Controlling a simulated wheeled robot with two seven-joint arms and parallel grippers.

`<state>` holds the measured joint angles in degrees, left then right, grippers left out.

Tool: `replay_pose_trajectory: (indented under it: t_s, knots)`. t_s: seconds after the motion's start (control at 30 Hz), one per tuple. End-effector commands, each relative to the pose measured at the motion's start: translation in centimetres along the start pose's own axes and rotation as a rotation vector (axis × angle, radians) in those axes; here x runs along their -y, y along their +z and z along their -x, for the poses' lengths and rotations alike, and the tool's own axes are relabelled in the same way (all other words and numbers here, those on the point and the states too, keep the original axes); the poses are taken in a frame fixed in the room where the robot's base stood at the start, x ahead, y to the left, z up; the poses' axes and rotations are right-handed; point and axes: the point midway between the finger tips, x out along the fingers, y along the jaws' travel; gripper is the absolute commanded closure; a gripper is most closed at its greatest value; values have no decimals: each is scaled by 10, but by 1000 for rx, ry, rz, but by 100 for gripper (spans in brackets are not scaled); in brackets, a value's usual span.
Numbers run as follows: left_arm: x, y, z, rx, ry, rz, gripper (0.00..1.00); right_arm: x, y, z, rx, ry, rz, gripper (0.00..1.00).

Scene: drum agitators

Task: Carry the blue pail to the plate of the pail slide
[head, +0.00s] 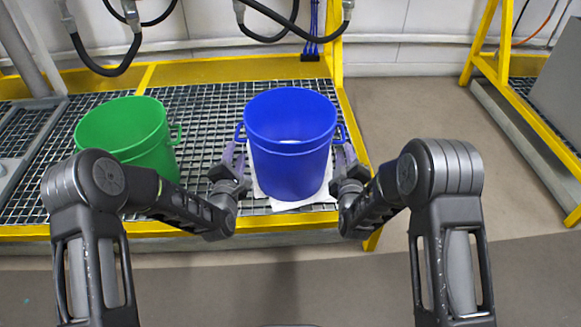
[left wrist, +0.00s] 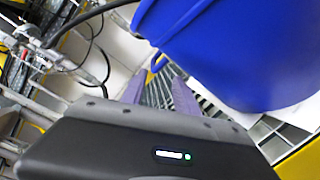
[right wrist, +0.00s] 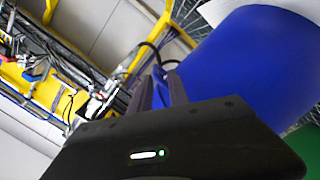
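The blue pail (head: 291,150) stands upright on a white flat sheet (head: 300,205) on the grated platform. I cannot tell whether this sheet is the plate of the pail slide. The pail has a small handle on each side. My left gripper (head: 234,160) is at its left side, fingers apart and empty; in the left wrist view the left handle (left wrist: 158,62) shows beyond the fingertips. My right gripper (head: 345,158) is at the pail's right side just below the right handle (head: 341,132).
A green pail (head: 125,130) stands on the grating behind my left arm. A yellow post (head: 335,60) rises behind the blue pail at right. Black hoses (head: 270,35) hang above. Grey floor (head: 410,110) to the right is clear, up to another yellow frame (head: 485,60).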

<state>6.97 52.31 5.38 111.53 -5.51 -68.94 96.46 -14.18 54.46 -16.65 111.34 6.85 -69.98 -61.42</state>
Motion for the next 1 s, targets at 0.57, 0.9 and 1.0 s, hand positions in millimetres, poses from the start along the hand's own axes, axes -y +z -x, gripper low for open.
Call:
replay_pose_trajectory:
  t_s: [0.57,0.9,1.0]
  knots:
    - [-6,-4,-9,17,64,81,64,-5,-4,-9,-36,62,59,78]
    - [-7,-3,-39,17,64,78,64,-6,-4,-39,-35,62,58,78]
    - [-8,-2,-54,18,64,78,64,-6,-5,-54,-36,61,58,78]
